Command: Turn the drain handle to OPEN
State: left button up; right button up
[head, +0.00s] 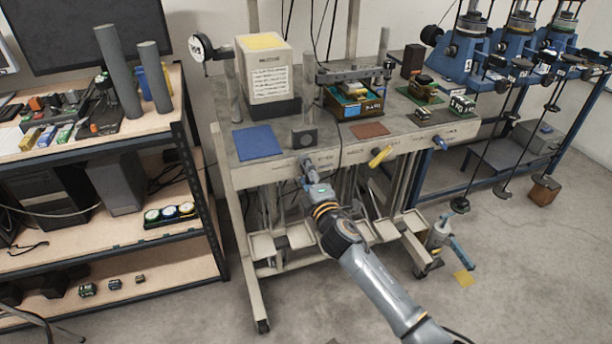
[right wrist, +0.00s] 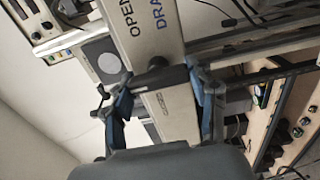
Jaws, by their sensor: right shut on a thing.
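My right gripper (head: 311,180) is at the front rail of the test bench, at the leftmost of the handles. In the right wrist view my right gripper (right wrist: 163,92) has its two blue-grey fingers on either side of a dark handle (right wrist: 168,77) and is shut on it. Most of this drain handle is hidden by the gripper in the head view. The pale front panel (right wrist: 154,30) beside it bears the word OPEN and letters beginning DRA. How far the handle is turned cannot be told. My left gripper is not in view.
A yellow handle (head: 380,156) and a blue handle (head: 440,142) stick out of the same rail to the right. A shelf unit (head: 150,235) stands at the left. Blue lever machines (head: 475,55) stand at the right. The floor in front is clear.

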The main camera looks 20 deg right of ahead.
jog(key=m, duration=0.4)
jog(key=shift+r+m, duration=0.1)
jog(key=shift+m, duration=0.3)
jog(key=m+p, duration=0.1)
jog(key=m, duration=0.3)
jog(key=shift+d+r, duration=0.1)
jog(key=shift+m, duration=0.3)
jog(key=o, duration=1.2)
jog(key=shift+c, duration=0.2)
jog(key=s, duration=1.2)
jog(key=shift+d, duration=0.2)
